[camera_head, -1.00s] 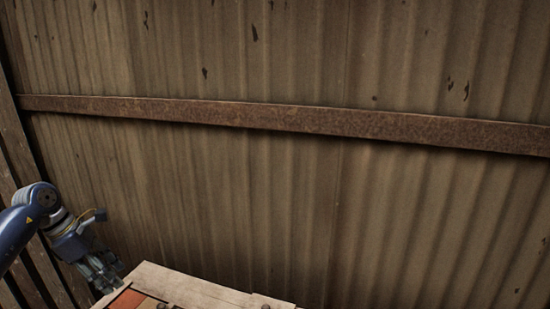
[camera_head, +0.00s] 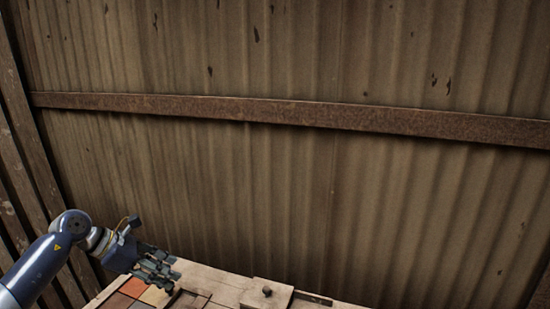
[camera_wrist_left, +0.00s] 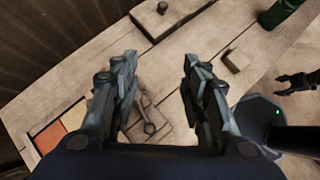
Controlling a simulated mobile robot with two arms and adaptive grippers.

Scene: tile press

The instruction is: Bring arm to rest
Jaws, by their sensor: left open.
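My left gripper (camera_head: 160,271) is at the lower left of the head view, at the end of my blue arm, over the left part of the wooden table (camera_head: 218,284). In the left wrist view its two fingers (camera_wrist_left: 162,85) stand wide apart with nothing between them. The table's boards and a small metal piece with a round end (camera_wrist_left: 148,124) show below and between the fingers. At the right edge of the wrist view is a dark, finger-like shape (camera_wrist_left: 297,82), perhaps my right gripper; its opening is unclear. The head view does not show my right gripper.
Coloured tiles (camera_head: 132,287) lie in a frame near the left gripper. A wooden plate with a dark knob (camera_head: 267,292) is on the table further right. The wrist view shows a small wooden block (camera_wrist_left: 238,61) and a green object (camera_wrist_left: 284,13). A corrugated wall (camera_head: 300,200) stands behind.

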